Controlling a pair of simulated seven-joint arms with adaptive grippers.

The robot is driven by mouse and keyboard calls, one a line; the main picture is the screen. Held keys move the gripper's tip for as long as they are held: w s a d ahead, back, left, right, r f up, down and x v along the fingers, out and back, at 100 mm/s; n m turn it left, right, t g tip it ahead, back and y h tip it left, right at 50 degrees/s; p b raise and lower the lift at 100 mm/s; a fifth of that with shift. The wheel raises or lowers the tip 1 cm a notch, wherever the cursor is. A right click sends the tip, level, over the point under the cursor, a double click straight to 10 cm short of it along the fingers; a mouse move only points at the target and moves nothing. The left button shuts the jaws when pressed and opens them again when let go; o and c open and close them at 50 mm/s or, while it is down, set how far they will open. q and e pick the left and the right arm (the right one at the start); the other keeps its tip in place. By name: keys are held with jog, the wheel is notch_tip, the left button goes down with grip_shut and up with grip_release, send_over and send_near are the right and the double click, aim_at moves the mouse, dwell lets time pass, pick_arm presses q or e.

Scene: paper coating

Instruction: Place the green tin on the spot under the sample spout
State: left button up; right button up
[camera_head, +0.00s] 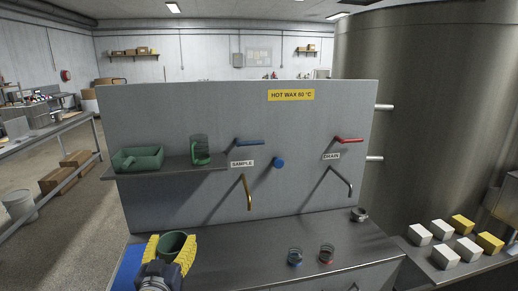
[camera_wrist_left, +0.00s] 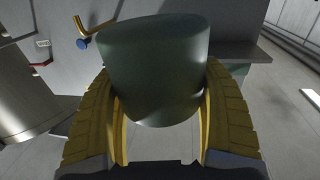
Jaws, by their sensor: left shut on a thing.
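My left gripper (camera_head: 171,249), with yellow fingers, is shut on the green tin (camera_head: 174,242) at the lower left of the head view. The tin is open at the top and held over the left end of the steel counter (camera_head: 240,250). In the left wrist view the tin (camera_wrist_left: 153,70) fills the space between both fingers (camera_wrist_left: 158,110). The brass sample spout (camera_head: 247,192) hangs from the panel under the SAMPLE label (camera_head: 242,163), to the right of and beyond the tin. No marked spot shows clearly beneath it. My right gripper is out of view.
A blue mat (camera_head: 129,267) lies at the counter's left end. The steel drain spout (camera_head: 342,182) is farther right.

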pick_arm(q)
jog(key=shift+h, duration=0.3)
jog(key=s+d+f, duration=0.3)
jog(key=s+f, duration=0.5)
jog(key=s, duration=0.5)
jog(key=shift+s, duration=0.25)
jog(key=shift+d, duration=0.1)
